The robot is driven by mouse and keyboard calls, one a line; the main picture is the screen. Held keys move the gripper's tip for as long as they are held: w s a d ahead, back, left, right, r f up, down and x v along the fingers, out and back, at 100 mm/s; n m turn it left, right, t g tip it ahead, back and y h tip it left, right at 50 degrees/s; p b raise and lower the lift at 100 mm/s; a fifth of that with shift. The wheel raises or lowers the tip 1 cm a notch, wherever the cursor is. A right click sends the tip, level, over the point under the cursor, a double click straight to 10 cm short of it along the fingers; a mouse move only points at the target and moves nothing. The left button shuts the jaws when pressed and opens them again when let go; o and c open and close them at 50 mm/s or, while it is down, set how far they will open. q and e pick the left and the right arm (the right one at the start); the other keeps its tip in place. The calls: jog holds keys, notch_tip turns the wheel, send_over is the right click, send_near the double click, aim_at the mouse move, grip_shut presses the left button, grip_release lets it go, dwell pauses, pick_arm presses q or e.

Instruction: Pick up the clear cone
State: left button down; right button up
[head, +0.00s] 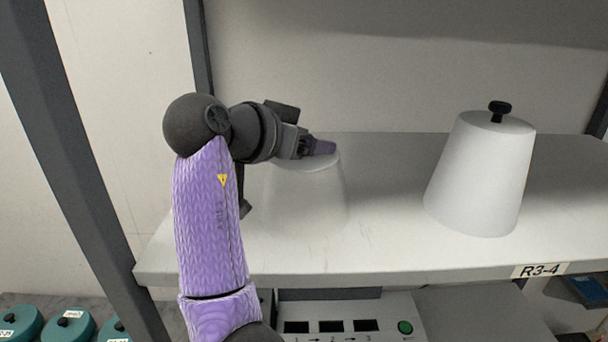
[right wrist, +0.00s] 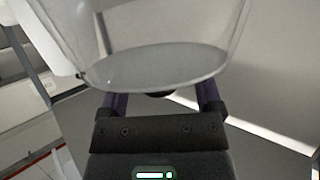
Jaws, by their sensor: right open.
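The clear cone (head: 308,200) stands upright on the white shelf, see-through and faint in the head view. My right gripper (head: 322,148) is at its top, reaching across from the left. In the right wrist view the clear cone (right wrist: 155,66) fills the upper middle, its round top facing my right gripper (right wrist: 163,98). The two purple fingers are apart, one on each side of the dark knob (right wrist: 160,94), which shows only partly under the top's edge. In the head view the gripper hides the knob. My left gripper is not in view.
An opaque white cone (head: 480,175) with a black knob stands to the right on the same shelf (head: 390,250). A dark upright post (head: 90,170) is at the left. Below are a panel with a green button (head: 405,327) and several teal round lids (head: 70,328).

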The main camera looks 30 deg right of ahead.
jog(key=shift+s+a, duration=0.1)
jog(key=shift+a, duration=0.05)
grip_shut()
dwell(1.3)
